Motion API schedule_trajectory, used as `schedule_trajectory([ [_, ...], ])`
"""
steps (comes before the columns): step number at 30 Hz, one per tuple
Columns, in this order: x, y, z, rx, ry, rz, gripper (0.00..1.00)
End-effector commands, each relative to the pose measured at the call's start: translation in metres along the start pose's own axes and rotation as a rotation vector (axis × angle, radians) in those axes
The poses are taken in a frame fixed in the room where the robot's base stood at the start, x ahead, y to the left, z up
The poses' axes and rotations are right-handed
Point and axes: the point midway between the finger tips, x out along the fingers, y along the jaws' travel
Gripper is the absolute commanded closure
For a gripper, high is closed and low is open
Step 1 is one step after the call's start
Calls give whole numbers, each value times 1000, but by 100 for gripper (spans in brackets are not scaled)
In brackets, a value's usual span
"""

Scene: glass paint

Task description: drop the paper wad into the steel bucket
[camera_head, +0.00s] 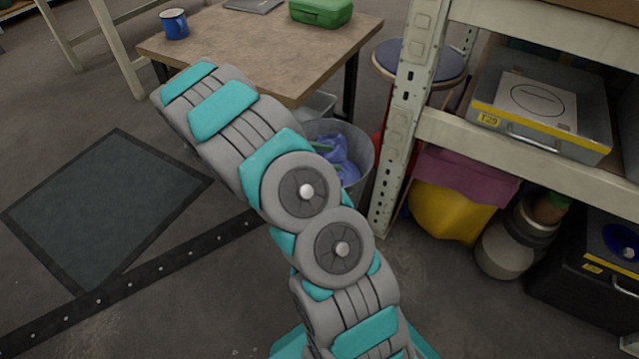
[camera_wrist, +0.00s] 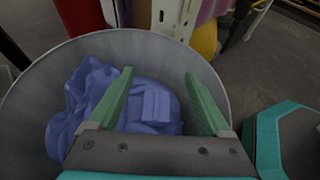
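The steel bucket (camera_head: 366,148) stands on the floor between the table and the shelf rack, partly hidden by my arm. In the wrist view its grey inner wall (camera_wrist: 45,88) curves around a crumpled blue-violet heap (camera_wrist: 85,92) inside. My gripper (camera_wrist: 158,74) is over the bucket mouth, its two green fingers spread apart with nothing visibly held between them. A paler blue, block-like piece (camera_wrist: 156,104) shows between the fingers, seemingly on the heap. I cannot make out a separate white paper wad in either view.
The wooden table (camera_head: 255,50) holds a blue mug (camera_head: 174,24) and a green case (camera_head: 320,11). The metal shelf rack (camera_head: 397,140) stands close right of the bucket. A yellow bin (camera_head: 450,212) sits under it. A dark mat (camera_head: 105,210) lies on open floor at left.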

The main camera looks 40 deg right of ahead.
Motion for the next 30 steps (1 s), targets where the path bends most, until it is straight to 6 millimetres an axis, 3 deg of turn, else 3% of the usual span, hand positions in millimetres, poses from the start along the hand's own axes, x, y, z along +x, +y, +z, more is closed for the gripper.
schedule_trajectory([
  [11, -3, 0, 0, 0, 0, 1, 9],
  [24, -66, 1, -1, 1, 2, 3, 9],
  [30, -78, 0, 0, 0, -1, -1, 9],
])
